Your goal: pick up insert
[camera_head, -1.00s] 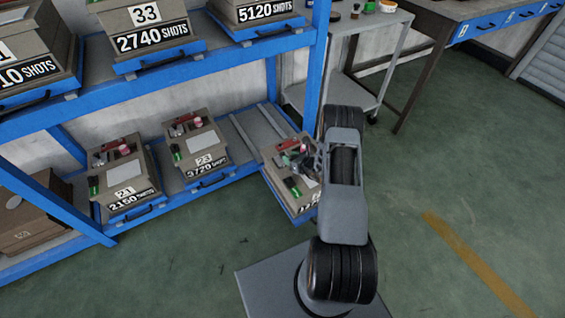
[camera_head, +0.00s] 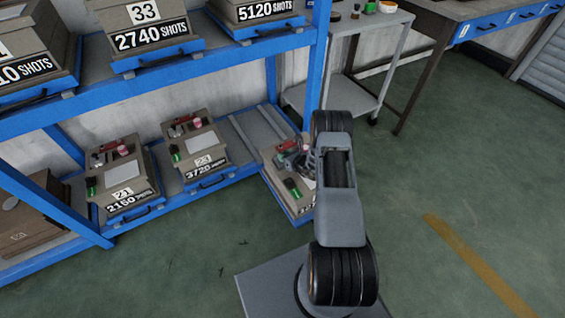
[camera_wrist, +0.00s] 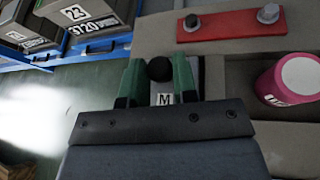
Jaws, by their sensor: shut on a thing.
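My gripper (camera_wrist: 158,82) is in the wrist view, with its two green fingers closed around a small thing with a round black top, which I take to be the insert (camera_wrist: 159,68). A small white label marked M shows between the fingers, just below the black top. The lower part of the insert is hidden by the gripper body. In the head view my gripper (camera_head: 303,158) is over the pulled-out mould (camera_head: 273,181) at the right end of the lower shelf; the insert cannot be made out there.
A red plate with two bolts (camera_wrist: 238,24) and a pink-and-white cylinder (camera_wrist: 290,78) are close to my gripper on the right. Moulds 21 (camera_head: 123,191) and 23 (camera_head: 204,161) stand left on the blue rack (camera_head: 160,77).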

